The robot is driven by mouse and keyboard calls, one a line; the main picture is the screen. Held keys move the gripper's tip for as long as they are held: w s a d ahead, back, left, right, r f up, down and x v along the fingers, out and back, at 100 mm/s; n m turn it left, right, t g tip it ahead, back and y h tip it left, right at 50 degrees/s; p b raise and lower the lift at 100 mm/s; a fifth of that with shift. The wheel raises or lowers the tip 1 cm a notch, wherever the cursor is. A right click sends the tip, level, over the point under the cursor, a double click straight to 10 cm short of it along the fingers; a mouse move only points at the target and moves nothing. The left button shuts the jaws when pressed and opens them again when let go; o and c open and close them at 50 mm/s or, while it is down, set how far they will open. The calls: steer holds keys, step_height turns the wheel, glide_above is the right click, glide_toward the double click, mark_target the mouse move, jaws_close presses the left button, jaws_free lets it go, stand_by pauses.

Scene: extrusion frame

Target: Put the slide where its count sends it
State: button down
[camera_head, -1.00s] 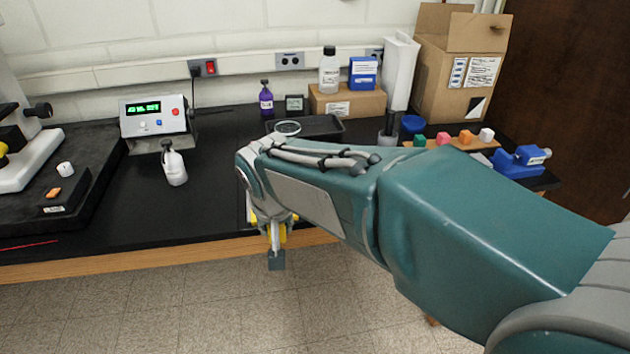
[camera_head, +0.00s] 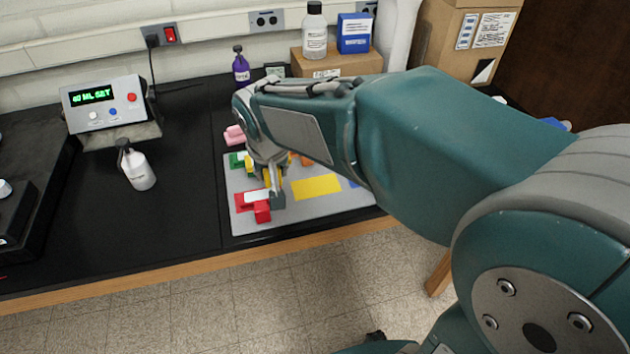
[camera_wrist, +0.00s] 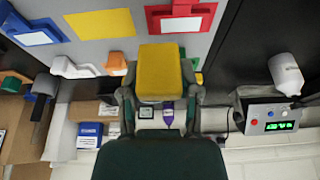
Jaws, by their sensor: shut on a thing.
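My gripper (camera_head: 271,186) is low over the front left of a grey board with coloured patches (camera_head: 345,207). In the wrist view my gripper (camera_wrist: 160,82) is shut on a yellow block (camera_wrist: 160,72), held between its two fingers. I cannot tell whether a slide is fixed under the block. The board has a bare yellow patch (camera_head: 317,186). A red patch with a white plate on it (camera_wrist: 180,18) and a blue patch with a white plate (camera_wrist: 30,22) lie either side of the yellow one. A red block (camera_head: 262,211) stands beside my fingertips.
An orange block (camera_wrist: 116,63), a green patch (camera_head: 237,161) and a pink piece (camera_head: 235,135) are behind. A white bottle (camera_head: 138,170) and a box with a green display (camera_head: 103,104) stand left. Bare black bench (camera_head: 188,205) lies between them and the board.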

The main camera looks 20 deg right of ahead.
steer(key=w+d+f, duration=0.2)
steer(key=d+f, duration=0.1)
steer(key=d, duration=0.3)
glide_above(317, 191)
steer(key=s, duration=0.1)
steer(key=f, duration=0.4)
steer(key=shift+s+a+f, duration=0.1)
steer(key=shift+a+f, duration=0.25)
steer(key=shift+f, duration=0.05)
steer(key=shift+d+f, duration=0.2)
steer(key=shift+f, duration=0.8)
steer(key=shift+d+f, duration=0.2)
steer(key=shift+f, duration=0.75)
steer(key=shift+c, duration=1.6)
jaws_free()
